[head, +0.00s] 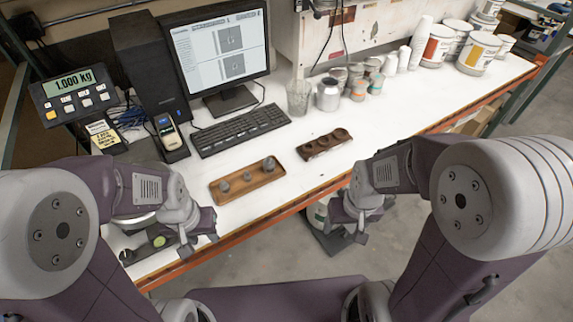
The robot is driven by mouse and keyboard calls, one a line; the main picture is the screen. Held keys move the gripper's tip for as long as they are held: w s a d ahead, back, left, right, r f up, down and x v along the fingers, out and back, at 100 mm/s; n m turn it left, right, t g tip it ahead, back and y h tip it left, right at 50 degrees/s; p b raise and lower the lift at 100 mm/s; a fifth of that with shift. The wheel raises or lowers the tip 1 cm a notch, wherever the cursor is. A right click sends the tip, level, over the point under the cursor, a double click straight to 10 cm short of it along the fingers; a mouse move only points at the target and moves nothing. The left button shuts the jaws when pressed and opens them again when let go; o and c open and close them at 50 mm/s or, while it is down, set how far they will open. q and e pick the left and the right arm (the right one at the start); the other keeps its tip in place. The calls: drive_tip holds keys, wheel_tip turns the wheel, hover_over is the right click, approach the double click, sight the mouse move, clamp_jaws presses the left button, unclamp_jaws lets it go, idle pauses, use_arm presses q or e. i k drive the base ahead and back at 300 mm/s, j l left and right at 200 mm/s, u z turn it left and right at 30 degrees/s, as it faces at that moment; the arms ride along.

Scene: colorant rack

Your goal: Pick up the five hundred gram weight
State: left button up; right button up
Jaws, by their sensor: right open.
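A wooden tray (237,198) lies on the white bench, left of centre. Three grey knobbed weights stand in it: a left one (224,187), a middle one (247,177) and a right one (269,165). Their markings are too small to read, so I cannot tell which is five hundred grams. My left gripper (201,246) hangs near the bench's front edge, below and left of the tray and apart from it. Its jaw state is unclear. My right gripper (343,233) is open and empty, beyond the bench's front edge, right of the tray.
A dark wooden block with round hollows (325,144) lies behind the tray. A scale display (75,85) reads 1.000 kg; my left arm partly hides the bench below. A keyboard (241,129), a glass beaker (298,98) and a metal jar (327,95) stand behind. The bench's right front is clear.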

sight(269, 164)
drive_tip(key=i+l+u, duration=0.1)
drive_tip(key=u, duration=0.35)
drive_tip(key=i+l+u, duration=0.1)
drive_tip(key=u, duration=0.35)
drive_tip(key=i+l+u, duration=0.1)
drive_tip(key=l+u, duration=0.2)
drive_tip(key=u, duration=0.15)
